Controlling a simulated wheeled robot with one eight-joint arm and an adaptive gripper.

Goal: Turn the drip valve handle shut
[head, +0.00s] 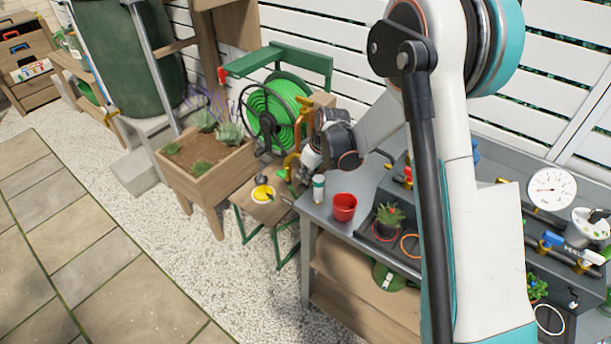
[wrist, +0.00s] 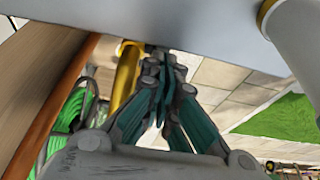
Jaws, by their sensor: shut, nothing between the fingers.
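Several valves show in the head view, and I cannot tell which one is the drip valve. A yellow-orange pipe (head: 293,167) stands at the left end of the grey bench, beside the hose reel. My gripper (head: 303,168) is close to this pipe, and its fingertips are hard to make out there. In the wrist view my gripper (wrist: 163,62) has its fingers together and empty. The yellow pipe (wrist: 126,75) is just left of the fingers; whether they touch cannot be told. A blue-handled valve (head: 553,239) sits on the pipes at the bench's right, far from my gripper.
The grey bench (head: 352,183) carries a red pot (head: 344,206), a white bottle (head: 318,188) and a potted succulent (head: 388,217). A green hose reel (head: 275,115) and wooden planter (head: 200,165) stand left. A pressure gauge (head: 551,189) is at right. Open gravel lies in front.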

